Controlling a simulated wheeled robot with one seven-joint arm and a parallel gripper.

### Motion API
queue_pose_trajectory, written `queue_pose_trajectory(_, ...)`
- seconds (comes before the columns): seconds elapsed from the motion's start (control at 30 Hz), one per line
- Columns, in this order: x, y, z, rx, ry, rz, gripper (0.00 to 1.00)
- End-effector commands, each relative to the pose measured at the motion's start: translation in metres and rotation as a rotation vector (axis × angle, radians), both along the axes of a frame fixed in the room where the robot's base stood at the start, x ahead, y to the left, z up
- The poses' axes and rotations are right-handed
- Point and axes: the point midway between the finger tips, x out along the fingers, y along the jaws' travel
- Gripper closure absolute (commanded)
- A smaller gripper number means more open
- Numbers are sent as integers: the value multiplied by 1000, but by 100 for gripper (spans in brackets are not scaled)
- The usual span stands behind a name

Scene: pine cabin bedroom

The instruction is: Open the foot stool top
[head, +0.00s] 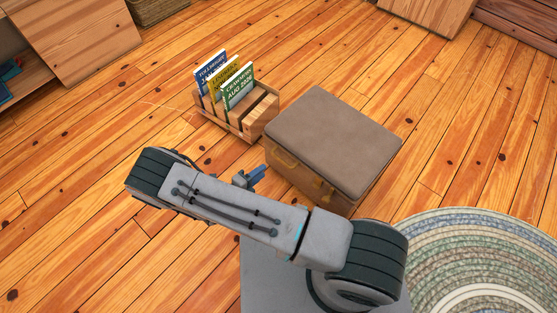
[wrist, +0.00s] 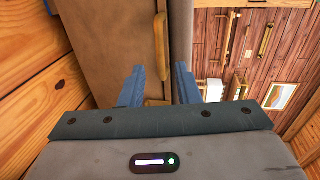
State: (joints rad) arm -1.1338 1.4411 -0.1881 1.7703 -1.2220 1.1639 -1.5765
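The foot stool (head: 308,187) is a brown box with a padded grey-brown top (head: 335,135) lying flat and closed on it. Brass-coloured handles show on its near side, one at the left (head: 284,158). My gripper (head: 250,178) is at the stool's near left side, its blue fingers pointing toward it. In the wrist view, my gripper (wrist: 159,84) has its fingers apart. A brass handle (wrist: 161,50) runs along the stool's front beyond the gap between them, close to the top's edge (wrist: 180,35). Whether the fingers touch the stool cannot be told. My arm hides part of the stool's lower front.
A wooden rack (head: 247,125) with several upright magazines stands just left of the stool. A round braided rug (head: 480,255) lies at right. Wooden furniture (head: 90,40) stands at the upper left. Plank floor is clear beyond and right of the stool.

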Motion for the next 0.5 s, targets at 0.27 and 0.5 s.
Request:
queue_pose_trajectory(0.27,41,-44,-16,0,-2,-4,70)
queue_pose_trajectory(0.5,63,-68,-21,2,-1,-3,70)
